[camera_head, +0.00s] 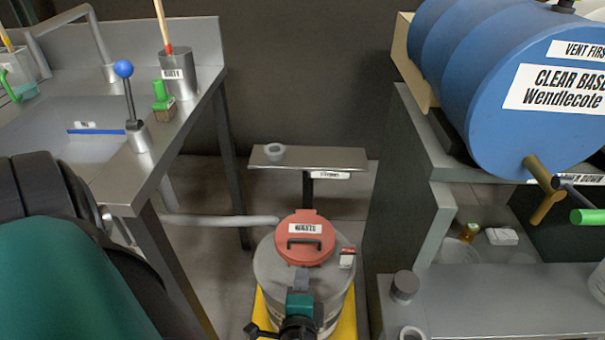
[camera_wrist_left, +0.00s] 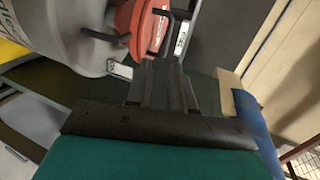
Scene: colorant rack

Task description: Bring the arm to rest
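My left gripper (camera_head: 301,281) is at the bottom middle of the head view, above the near side of the grey waste drum (camera_head: 268,268). Its two dark fingers look close together with nothing between them; they also show in the left wrist view (camera_wrist_left: 165,85). The fingertips are in front of the drum's red lid (camera_head: 305,238), apart from its black handle as far as I can tell. A large teal and black part of my arm fills the lower left of the head view. My right gripper is not in view.
A steel bench (camera_head: 197,85) with a blue-knobbed lever (camera_head: 127,95) stands at left. A small shelf (camera_head: 335,157) with a grey cup (camera_head: 274,152) is behind the drum. A blue barrel (camera_head: 480,90) lies on the rack at right. Floor shows between bench and drum.

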